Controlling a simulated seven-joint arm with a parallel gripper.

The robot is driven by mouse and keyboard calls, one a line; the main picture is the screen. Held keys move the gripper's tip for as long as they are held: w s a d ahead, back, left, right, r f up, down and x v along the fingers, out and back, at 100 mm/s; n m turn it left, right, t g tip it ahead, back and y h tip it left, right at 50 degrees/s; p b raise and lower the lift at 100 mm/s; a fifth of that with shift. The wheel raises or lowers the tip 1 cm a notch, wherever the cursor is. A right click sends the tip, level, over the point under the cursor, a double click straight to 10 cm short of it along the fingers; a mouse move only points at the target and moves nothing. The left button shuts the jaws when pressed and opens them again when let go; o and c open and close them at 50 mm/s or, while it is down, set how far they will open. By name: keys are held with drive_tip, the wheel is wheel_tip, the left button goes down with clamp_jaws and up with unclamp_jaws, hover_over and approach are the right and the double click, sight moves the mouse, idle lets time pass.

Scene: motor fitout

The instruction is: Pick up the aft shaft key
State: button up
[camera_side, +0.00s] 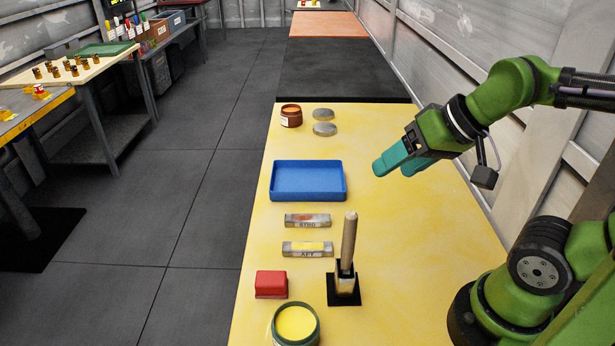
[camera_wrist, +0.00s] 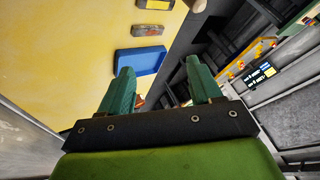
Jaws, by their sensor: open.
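The aft shaft key (camera_side: 307,249) is a grey metal bar with a yellow patch on top and the letters AFT on its side. It lies flat on the yellow table, in front of a similar bar (camera_side: 307,220) with a reddish patch and partly legible lettering. In the wrist view two bars show near the top, the yellow-patched one (camera_wrist: 156,5) at the edge and the reddish one (camera_wrist: 148,30) below it. My gripper (camera_side: 386,168) is open and empty, with teal fingers, above the table to the right of the blue tray. Its fingers (camera_wrist: 160,82) also show in the wrist view.
A blue tray (camera_side: 308,197) lies behind the bars. A brush (camera_side: 348,245) with a wooden handle stands upright in a black-based holder right of the aft key. A red block (camera_side: 271,284) and a yellow-filled pot (camera_side: 296,324) are in front. A brown jar (camera_side: 291,116) and two grey discs (camera_side: 324,129) are farther back.

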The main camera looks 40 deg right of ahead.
drive_tip(key=n+g+h, duration=0.2)
drive_tip(key=n+g, duration=0.5)
drive_tip(key=n, duration=0.6)
hover_over(307, 246)
wheel_tip(307, 246, down, 8)
wheel_tip(307, 246, down, 16)
drive_tip(key=shift+f, duration=0.1)
clamp_jaws()
